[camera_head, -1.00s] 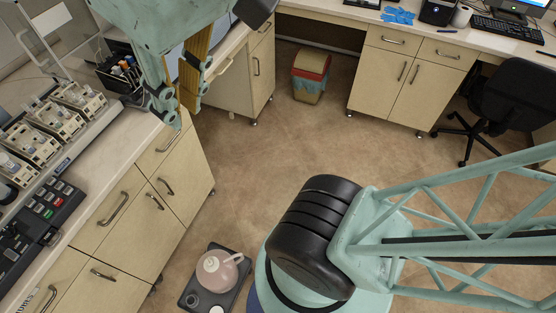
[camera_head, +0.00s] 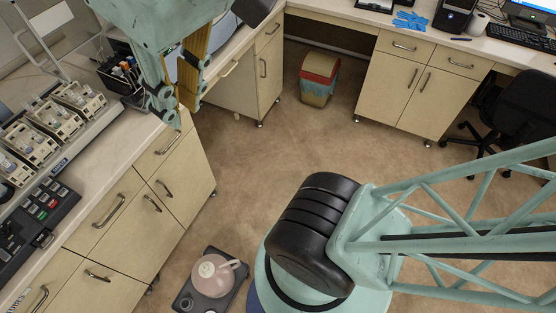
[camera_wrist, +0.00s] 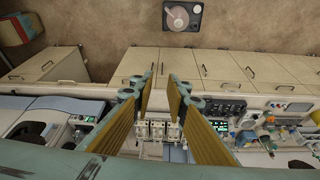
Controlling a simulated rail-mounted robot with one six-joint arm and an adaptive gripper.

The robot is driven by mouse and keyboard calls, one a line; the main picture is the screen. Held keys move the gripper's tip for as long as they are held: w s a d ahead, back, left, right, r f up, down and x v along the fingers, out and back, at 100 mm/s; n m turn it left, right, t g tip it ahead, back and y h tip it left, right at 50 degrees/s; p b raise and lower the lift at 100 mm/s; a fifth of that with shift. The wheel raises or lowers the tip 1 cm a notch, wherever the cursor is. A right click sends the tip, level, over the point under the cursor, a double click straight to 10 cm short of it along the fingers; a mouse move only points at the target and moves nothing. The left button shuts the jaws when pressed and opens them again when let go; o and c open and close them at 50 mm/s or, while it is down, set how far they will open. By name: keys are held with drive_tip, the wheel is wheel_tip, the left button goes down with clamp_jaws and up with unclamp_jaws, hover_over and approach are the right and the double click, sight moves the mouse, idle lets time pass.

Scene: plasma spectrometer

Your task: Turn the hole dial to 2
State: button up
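I cannot make out a hole dial for certain in either view. A row of small cream modules (camera_head: 55,118) stands on the left counter in the head view; the row also shows in the wrist view (camera_wrist: 158,130), beyond and between my fingers. A dark control panel (camera_head: 40,210) with red and green keys lies in front of the modules. My gripper (camera_head: 172,108) hangs above the counter edge, right of the modules. In the wrist view its two long fingers (camera_wrist: 160,78) are apart with nothing between them. It appears to touch nothing.
A black box (camera_head: 122,75) of small items stands behind the modules. A round pinkish vessel (camera_head: 213,275) sits on a dark base on the floor. A red-topped bin (camera_head: 320,75) and a black chair (camera_head: 515,105) stand farther back. The brown floor between the cabinets is mostly clear.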

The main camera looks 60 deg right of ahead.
drive_tip(key=shift+s+f, duration=0.2)
